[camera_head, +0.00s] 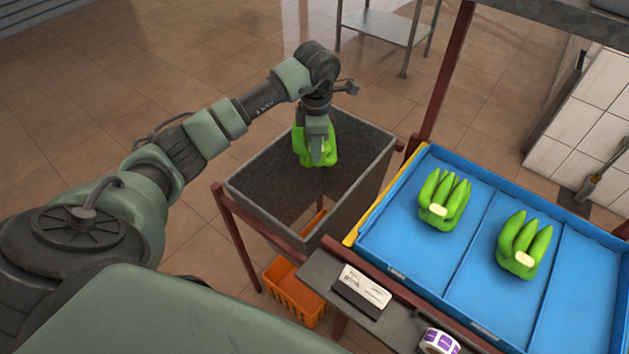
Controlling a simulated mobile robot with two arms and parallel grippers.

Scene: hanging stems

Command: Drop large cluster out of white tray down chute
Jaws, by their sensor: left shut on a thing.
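My left gripper (317,150) is shut on a green banana cluster (301,147). It holds the cluster over the mouth of a grey open-bottomed chute (262,187) in a red frame. Most of the cluster's upper part is hidden by the gripper. Two more green clusters lie in a blue tray at the right: one in the left section (444,197), one in the middle section (524,243). I see no white tray. My right gripper is not in view.
The blue divided tray (585,275) has an empty right section. An orange crate (291,291) stands on the floor below the chute. A grey ledge (318,272) in front carries a label card (364,288) and a tape roll (438,341). A red post (446,75) rises behind the tray.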

